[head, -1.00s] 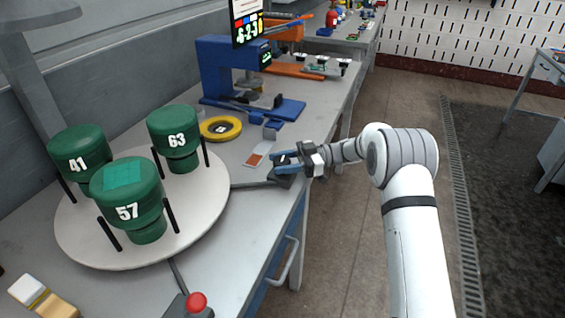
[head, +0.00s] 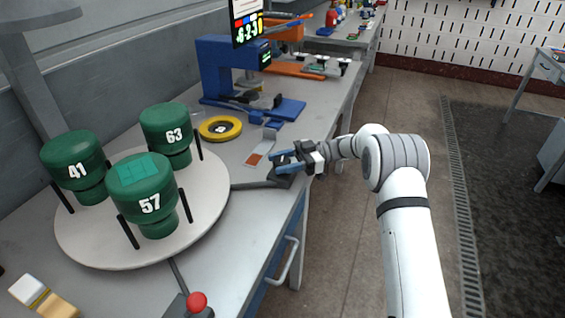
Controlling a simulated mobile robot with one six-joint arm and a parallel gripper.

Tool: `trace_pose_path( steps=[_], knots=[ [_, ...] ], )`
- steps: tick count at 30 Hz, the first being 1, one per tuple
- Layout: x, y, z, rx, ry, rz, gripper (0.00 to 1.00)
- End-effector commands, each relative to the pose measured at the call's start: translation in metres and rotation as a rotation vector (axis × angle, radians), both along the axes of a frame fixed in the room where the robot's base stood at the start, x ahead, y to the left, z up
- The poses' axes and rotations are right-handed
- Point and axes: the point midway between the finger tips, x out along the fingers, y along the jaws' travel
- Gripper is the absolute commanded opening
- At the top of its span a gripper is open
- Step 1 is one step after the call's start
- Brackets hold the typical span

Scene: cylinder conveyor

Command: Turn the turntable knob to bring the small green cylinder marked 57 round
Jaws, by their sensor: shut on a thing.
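The green cylinder marked 57 (head: 141,185) stands upright at the front of the round pale turntable (head: 90,245), between two black pegs. The green cylinder marked 41 (head: 73,160) stands at the left, and the one marked 63 (head: 166,128) at the back. My gripper (head: 282,163) is at the table's right edge, its blue fingers shut on the turntable knob. The knob itself is mostly hidden by the fingers; its dark base (head: 277,181) shows below them, joined by a dark bar toward the turntable.
A red button (head: 197,301) stands at the table's front, with a yellow-and-white block (head: 43,296) to its left. A yellow ring (head: 220,128) and a blue clamp-like fixture (head: 225,75) lie behind the turntable.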

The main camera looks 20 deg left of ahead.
Motion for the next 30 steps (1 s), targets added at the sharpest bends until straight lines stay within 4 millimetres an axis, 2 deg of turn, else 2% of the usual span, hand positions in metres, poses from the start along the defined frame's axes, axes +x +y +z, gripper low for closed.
trace_pose_path(
  steps=[30],
  knots=[
    [-0.0014,-0.0003,-0.004,-0.006,0.006,0.045,0.23]
  ],
)
